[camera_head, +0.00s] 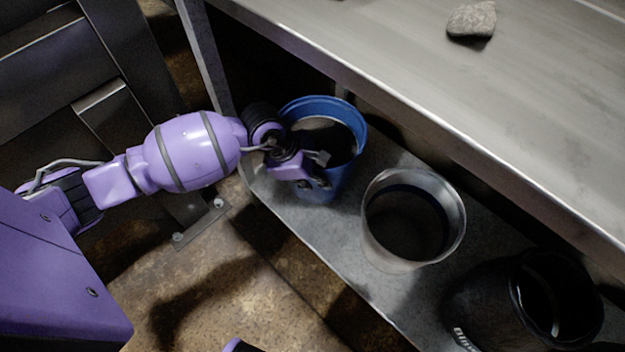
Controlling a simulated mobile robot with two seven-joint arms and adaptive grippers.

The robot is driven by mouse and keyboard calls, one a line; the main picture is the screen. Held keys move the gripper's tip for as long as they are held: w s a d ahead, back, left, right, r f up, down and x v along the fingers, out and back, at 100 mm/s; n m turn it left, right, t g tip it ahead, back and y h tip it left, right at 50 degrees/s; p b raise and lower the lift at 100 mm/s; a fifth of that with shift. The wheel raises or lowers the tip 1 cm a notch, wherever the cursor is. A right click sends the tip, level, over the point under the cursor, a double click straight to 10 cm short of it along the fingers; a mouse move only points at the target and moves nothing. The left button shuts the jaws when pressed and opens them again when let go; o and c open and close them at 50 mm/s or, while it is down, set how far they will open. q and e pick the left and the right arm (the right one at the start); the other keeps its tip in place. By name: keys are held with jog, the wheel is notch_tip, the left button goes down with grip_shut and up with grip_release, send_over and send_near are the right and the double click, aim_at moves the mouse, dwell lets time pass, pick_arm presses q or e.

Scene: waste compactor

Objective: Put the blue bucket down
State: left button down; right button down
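The blue bucket (348,172) is upright at the left end of the lower metal shelf, with its open top toward me and a dark inside. My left gripper (318,171) reaches in from the left to the bucket's near side. One finger is over the opening and the other outside, so it appears shut on the near rim. The gripper hides part of the rim and front wall. Whether the bucket's base touches the shelf is hard to tell. My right gripper is not in view.
A grey translucent bucket (380,250) stands right of the blue bucket on the lower shelf (285,205). A black bucket (475,305) is farther right. The steel worktop (400,60) overhangs the shelf and carries a stone (471,19). A table leg (203,55) stands behind my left arm.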

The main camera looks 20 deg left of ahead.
aim_at(317, 186)
pick_arm(q)
jog(key=shift+w+d+f, duration=0.1)
jog(key=shift+w+d, duration=0.05)
jog(key=shift+w, duration=0.5)
jog(key=shift+f+b, duration=0.9)
jog(key=shift+f, duration=0.7)
jog(key=shift+r, duration=0.1)
jog(key=c, duration=2.2)
grip_release()
jog(key=shift+s+f, duration=0.25)
jog(key=shift+f, duration=0.1)
jog(key=shift+o, duration=1.1)
